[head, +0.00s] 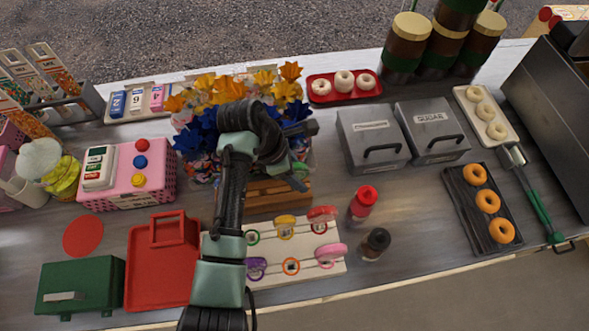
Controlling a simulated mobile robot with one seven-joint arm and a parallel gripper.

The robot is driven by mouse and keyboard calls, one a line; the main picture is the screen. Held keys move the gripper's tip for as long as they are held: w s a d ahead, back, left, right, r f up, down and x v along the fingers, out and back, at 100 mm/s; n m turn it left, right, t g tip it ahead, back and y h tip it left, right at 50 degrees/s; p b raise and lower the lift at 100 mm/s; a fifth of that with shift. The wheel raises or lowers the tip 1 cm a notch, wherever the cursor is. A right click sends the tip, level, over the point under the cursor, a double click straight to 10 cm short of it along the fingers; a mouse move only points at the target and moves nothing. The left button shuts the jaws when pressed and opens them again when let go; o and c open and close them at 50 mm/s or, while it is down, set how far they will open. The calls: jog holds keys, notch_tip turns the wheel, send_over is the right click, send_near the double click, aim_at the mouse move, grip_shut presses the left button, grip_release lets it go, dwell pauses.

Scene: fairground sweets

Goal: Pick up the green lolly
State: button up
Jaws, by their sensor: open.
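A round green shape, which looks like the green lolly (299,169), shows at the right end of the wooden stand (262,196), partly covered by my gripper. Its stick cannot be made out. My gripper (300,143) is open, above and just behind it in the picture. The fingertips are small and dark against the flowers, so I cannot tell whether they touch it. On the white board (307,279) in front, the green ring (253,237) holds no green lolly. Yellow, red, purple and pink lollies lie on that board.
Blue and orange paper flowers (290,90) crowd behind my gripper. Grey lidded bins (372,140) stand to the right. A red bottle (362,204) and a dark jar (376,243) stand right of the board. The counter is open between them and the dark doughnut tray (463,205).

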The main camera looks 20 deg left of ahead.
grip_shut()
jog(key=shift+r, duration=0.1)
dwell(0.3)
notch_tip(320, 180, up, 10)
dwell(0.5)
notch_tip(320, 180, up, 7)
jog(key=p, duration=0.6)
jog(key=shift+f, duration=0.2)
